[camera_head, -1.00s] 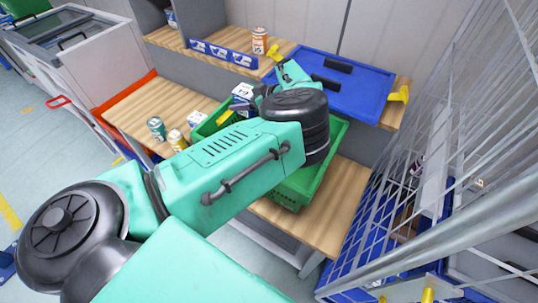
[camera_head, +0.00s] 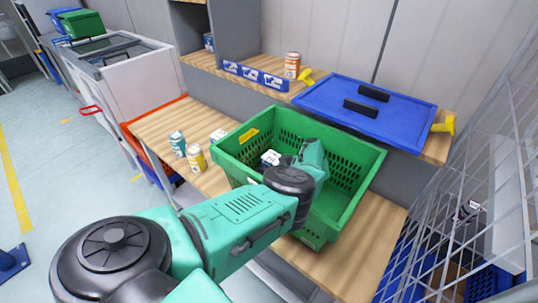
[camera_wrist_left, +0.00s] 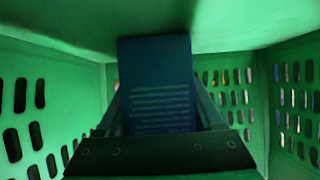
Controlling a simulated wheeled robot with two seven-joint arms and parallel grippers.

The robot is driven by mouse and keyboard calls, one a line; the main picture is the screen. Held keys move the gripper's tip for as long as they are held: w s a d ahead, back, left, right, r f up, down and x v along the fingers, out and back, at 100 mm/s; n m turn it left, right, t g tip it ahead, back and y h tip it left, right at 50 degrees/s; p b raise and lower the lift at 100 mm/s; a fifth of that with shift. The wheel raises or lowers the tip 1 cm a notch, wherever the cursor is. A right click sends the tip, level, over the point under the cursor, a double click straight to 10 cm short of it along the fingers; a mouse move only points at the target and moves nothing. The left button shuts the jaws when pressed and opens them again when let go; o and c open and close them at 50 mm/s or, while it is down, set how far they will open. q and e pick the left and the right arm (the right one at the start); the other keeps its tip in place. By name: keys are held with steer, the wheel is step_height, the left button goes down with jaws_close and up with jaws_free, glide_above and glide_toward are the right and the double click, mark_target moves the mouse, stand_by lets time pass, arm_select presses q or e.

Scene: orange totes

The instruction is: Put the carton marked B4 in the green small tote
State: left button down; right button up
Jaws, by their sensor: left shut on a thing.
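The green small tote (camera_head: 345,210) stands on the wooden bench and is open at the top. My left gripper (camera_head: 284,161) reaches down inside it, shut on a white and blue carton (camera_head: 270,158). In the left wrist view the carton (camera_wrist_left: 158,85) shows a dark blue face with pale lines of print, held between the fingers. The tote's slotted green walls (camera_wrist_left: 285,90) surround it there. I cannot read a B4 mark, nor tell whether the carton touches the tote's floor. My right gripper is not in view.
A teal can (camera_head: 177,143), a yellow can (camera_head: 196,158) and a small white carton (camera_head: 218,135) stand left of the tote. Behind are a blue lidded tote (camera_head: 325,95) and an orange can (camera_head: 292,66). A wire cage (camera_head: 455,215) stands at right.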

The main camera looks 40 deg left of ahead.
arm_select(q)
steer(key=shift+r, duration=0.1)
steer(key=shift+c, duration=0.2)
jaws_free()
steer(key=shift+r, duration=0.25)
steer(key=p+v, duration=0.1)
steer(key=v, duration=0.6)
steer(key=shift+d+p, duration=0.35)
steer(key=shift+a, duration=0.1)
